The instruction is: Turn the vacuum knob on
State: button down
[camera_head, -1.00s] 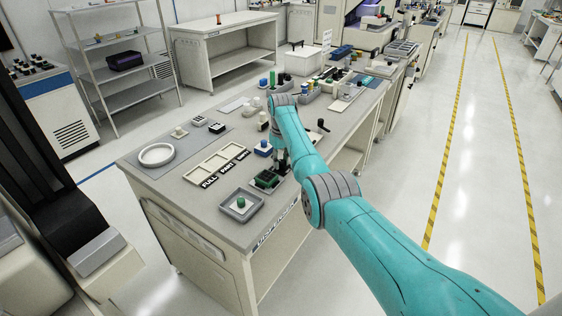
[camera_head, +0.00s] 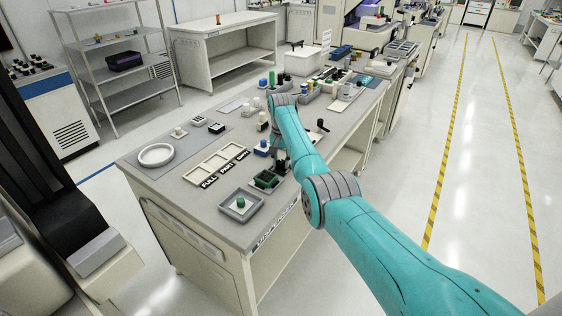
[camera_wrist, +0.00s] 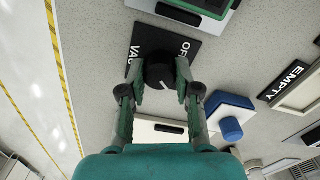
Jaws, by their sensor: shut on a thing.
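The vacuum knob (camera_wrist: 160,71) is black and round, with a short white line on it. It sits on a black plate (camera_wrist: 190,46) lettered "VAC" at left and "OFF" at right; part of the lettering is hidden. My gripper (camera_wrist: 160,82) has one finger on each side of the knob and is shut on it. The white line is tilted and points toward neither word clearly. In the head view my gripper (camera_head: 281,164) is low over the bench and the knob is hidden behind it.
A blue block with a round knob (camera_wrist: 231,128) is close to the right of my fingers. A green-lined tray (camera_head: 267,180) stands just in front of my gripper. The aisle at right is clear.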

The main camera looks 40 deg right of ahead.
aim_at(281, 161)
jog(key=shift+m, duration=0.5)
jog(key=c, duration=0.8)
grip_release()
notch_tip(281, 161, up, 12)
dwell(0.4)
